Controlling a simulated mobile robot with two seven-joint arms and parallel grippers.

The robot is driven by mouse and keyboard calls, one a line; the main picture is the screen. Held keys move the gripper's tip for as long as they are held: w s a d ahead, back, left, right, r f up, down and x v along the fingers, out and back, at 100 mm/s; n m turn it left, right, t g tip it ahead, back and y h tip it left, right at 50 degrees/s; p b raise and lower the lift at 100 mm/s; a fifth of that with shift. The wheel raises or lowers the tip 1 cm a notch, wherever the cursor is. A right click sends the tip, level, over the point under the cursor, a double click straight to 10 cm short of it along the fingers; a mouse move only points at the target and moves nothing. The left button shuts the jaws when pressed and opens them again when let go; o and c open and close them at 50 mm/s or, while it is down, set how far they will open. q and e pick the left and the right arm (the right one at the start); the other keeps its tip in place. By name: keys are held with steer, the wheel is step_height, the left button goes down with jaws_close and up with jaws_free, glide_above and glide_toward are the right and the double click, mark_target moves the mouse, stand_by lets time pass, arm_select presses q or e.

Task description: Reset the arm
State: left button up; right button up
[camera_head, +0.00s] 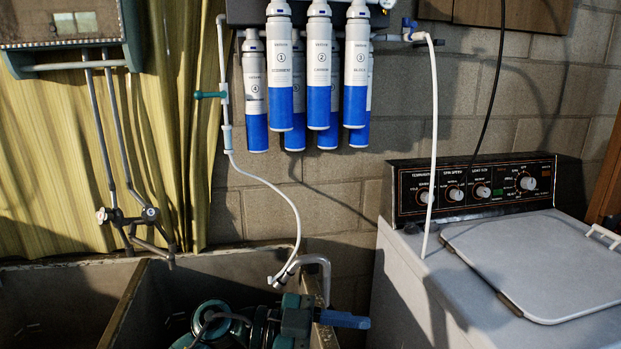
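The task names no object besides the arm. A row of white and blue filter cartridges (319,65) hangs upright on the wall at the top middle. A thin white hose (270,184) runs from the piping left of the cartridges down to the sink edge. A teal valve handle (210,95) sticks out to the left of that piping.
A deep sink (60,300) fills the lower left. Teal equipment (210,325) and a blue lever (345,320) are at the bottom middle. A washing machine (440,300) with a closed lid (540,260) stands at right. Metal pipes (110,140) hang before the yellow curtain (170,60).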

arm_select(q)
steer(key=w+a+f+n+t+y+p, duration=0.1)
steer(key=a+f+n+t+y, duration=0.75)
steer(key=a+n+t, duration=0.7)
steer(key=s+a+f+n+g+y, duration=0.1)
steer(key=s+a+f+y, duration=0.1)
steer(key=s+f, duration=0.4)
steer(key=s+a+f+n+g+y, duration=0.2)
steer(key=s+f+y, duration=0.1)
steer(key=s+f, duration=0.4)
step_height(320, 180, down, 4)
steer(key=shift+a+r+p, duration=0.15)
steer(key=shift+p, duration=0.25)
steer(key=shift+s+g, duration=0.1)
steer(key=shift+g, duration=0.15)
